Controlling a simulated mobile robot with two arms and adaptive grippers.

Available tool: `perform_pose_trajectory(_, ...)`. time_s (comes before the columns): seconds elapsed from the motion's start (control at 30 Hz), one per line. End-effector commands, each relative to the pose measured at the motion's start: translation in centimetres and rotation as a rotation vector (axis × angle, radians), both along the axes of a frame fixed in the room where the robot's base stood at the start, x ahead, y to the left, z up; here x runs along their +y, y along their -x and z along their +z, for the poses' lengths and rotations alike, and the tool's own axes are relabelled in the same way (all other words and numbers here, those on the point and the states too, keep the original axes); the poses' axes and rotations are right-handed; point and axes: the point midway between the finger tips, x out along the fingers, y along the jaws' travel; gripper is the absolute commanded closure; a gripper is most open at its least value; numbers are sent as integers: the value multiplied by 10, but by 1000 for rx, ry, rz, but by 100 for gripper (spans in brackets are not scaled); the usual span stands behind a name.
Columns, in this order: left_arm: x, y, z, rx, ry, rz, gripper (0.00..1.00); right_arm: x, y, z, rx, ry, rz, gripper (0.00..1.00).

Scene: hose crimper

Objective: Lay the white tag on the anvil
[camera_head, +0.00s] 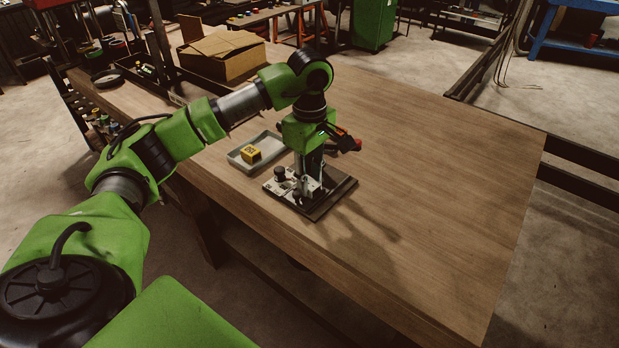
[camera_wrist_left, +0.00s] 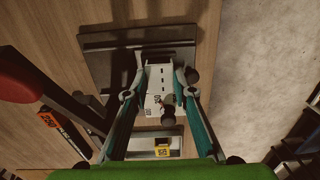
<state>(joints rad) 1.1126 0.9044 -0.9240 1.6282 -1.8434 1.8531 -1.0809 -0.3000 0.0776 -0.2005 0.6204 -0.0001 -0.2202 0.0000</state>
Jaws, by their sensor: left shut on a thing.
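My left gripper (camera_head: 308,172) points down over the crimper's base, its fingers close above it. In the left wrist view the two fingers (camera_wrist_left: 160,92) stand on either side of a white printed piece, which looks like the white tag (camera_wrist_left: 159,76). The gripper is shut on it. The crimper has a dark base plate (camera_head: 335,196), with a pale printed panel (camera_head: 281,187) and a dark knob (camera_head: 279,173) at its left. The anvil is hidden or hard to pick out below the fingers, and I cannot tell whether the tag touches it. My right gripper is out of view.
A grey tray (camera_head: 240,161) with a yellow block (camera_head: 251,154) lies just left of the crimper. A cardboard box (camera_head: 222,55) stands further back. The wooden table (camera_head: 430,180) is clear to the right.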

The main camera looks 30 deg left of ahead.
Motion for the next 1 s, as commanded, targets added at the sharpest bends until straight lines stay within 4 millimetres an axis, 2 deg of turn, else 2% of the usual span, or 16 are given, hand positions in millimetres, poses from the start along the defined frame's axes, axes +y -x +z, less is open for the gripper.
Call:
perform_pose_trajectory(0.37,0,0,-1,0,0,0,84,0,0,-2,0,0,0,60)
perform_pose_trajectory(0.4,0,0,-1,0,0,0,65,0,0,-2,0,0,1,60)
perform_pose_trajectory(0.43,0,0,-1,0,0,0,58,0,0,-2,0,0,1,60)
perform_pose_trajectory(0.47,0,0,-1,1,0,0,56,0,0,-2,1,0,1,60)
perform_pose_trajectory(0.83,0,1,0,3,0,0,56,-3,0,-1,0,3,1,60)
perform_pose_trajectory(1.0,0,1,9,2,0,0,56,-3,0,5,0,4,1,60)
